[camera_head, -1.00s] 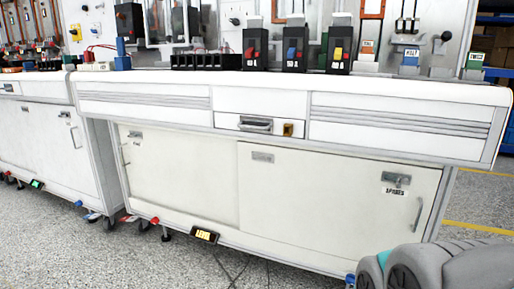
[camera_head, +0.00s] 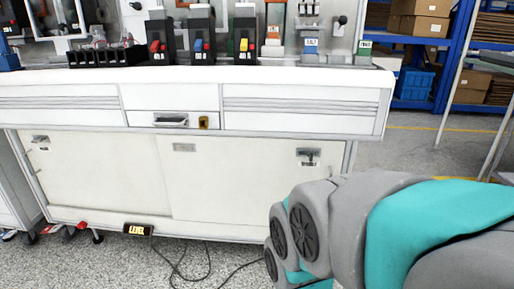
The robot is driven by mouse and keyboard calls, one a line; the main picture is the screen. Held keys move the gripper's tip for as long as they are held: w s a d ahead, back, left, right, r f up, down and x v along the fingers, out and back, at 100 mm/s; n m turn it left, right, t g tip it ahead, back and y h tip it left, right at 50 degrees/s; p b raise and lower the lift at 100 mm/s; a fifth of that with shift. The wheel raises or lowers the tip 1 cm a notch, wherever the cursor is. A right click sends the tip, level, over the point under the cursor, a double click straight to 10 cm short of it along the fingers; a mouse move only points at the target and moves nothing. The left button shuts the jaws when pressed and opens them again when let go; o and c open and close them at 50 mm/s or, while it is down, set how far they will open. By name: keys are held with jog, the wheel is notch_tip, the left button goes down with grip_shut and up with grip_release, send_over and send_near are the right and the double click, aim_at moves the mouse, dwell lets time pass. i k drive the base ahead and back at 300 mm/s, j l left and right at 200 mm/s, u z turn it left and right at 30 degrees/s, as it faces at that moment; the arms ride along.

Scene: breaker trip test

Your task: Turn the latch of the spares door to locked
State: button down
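The spares door (camera_head: 235,180) is the right cream-white cabinet door under the workbench. Its latch (camera_head: 309,155) is a small metal piece near the door's upper right corner. My grey and teal arm fills the lower right and covers the door's lower right part. My gripper is not in view.
The white bench (camera_head: 200,85) carries several breakers and a black terminal block (camera_head: 106,57). A left cabinet door (camera_head: 95,172), a LEVEL box (camera_head: 138,229) and floor cables (camera_head: 190,265) show below. Blue shelving (camera_head: 447,60) stands at the back right.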

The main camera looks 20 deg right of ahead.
aim_at(310, 153)
jog(key=j+z, duration=0.3)
jog(key=j, duration=1.1)
